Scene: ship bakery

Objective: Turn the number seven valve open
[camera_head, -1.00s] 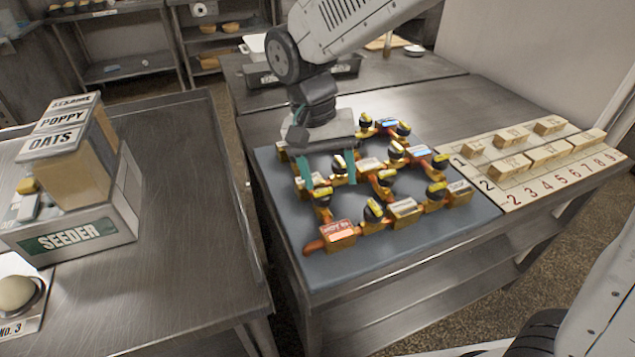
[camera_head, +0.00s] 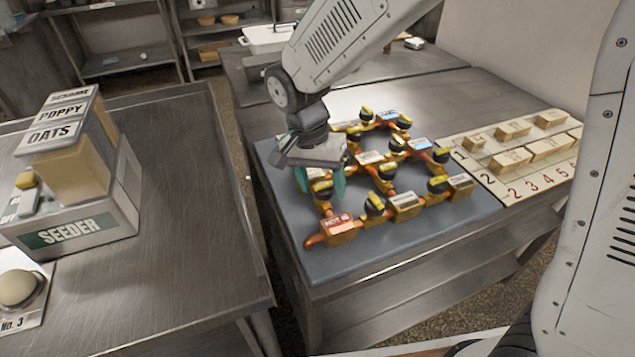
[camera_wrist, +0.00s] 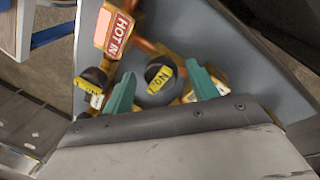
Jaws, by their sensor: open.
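A pipe board with brass pipes and several black valve knobs with yellow bars lies on a blue-grey mat (camera_head: 290,237). My gripper (camera_head: 321,184) is open above its front left part, fingers pointing down. A valve knob (camera_head: 322,188) shows between the two teal fingers; the wrist view also shows this knob (camera_wrist: 160,74) between the fingertips (camera_wrist: 160,71), with a gap on each side. Its yellow bar reads "No." but I cannot read the number. Another knob (camera_wrist: 93,79) sits outside the left finger. Some knobs behind my gripper are partly hidden.
A red "HOT IN" block (camera_head: 338,228) is at the board's front left corner, with another knob (camera_head: 375,204) beside it. A numbered board with wooden blocks (camera_head: 514,160) is at the right. A seeder box (camera_head: 75,225) stands on the left table, across a gap.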

